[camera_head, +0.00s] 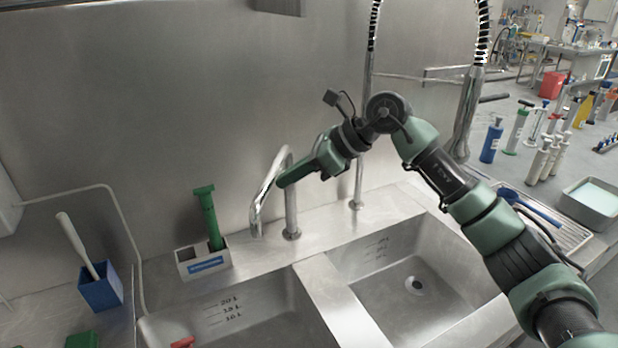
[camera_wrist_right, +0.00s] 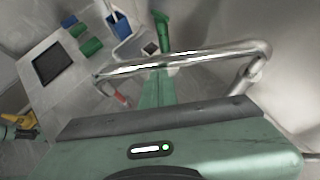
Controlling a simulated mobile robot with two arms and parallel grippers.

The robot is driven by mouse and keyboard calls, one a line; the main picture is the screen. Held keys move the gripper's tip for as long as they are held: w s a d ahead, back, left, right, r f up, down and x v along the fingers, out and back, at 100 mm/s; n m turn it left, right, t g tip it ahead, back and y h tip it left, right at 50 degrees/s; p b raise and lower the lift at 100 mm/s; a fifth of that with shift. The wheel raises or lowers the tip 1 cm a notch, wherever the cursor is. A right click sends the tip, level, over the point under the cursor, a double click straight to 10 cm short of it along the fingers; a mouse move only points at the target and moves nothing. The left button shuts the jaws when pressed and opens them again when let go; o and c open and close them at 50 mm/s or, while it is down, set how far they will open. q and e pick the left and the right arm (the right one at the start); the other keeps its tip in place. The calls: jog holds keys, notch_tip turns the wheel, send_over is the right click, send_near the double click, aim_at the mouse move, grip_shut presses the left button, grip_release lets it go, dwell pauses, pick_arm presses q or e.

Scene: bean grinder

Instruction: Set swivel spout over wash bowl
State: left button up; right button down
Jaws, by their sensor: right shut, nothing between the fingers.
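The chrome swivel spout (camera_head: 268,190) rises from the ledge behind the two sink bowls, and its bent end hangs to the left of its post. The left bowl (camera_head: 255,318) and right bowl (camera_head: 385,285) lie in front, both with volume marks. Which one is the wash bowl I cannot tell.
A white holder (camera_head: 203,262) with a green-handled brush (camera_head: 208,212) stands left of the spout. A tall spring hose tap (camera_head: 466,110) stands at the right. A blue box (camera_head: 100,288) sits at the left. A wall backs the ledge.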

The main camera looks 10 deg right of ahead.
aim_at(269, 177)
jog(key=a, duration=0.2)
jog(key=w+a, duration=0.1)
jog(key=shift+a+b, duration=0.4)
jog(key=shift+d, duration=0.1)
jog(key=shift+s+r, duration=0.1)
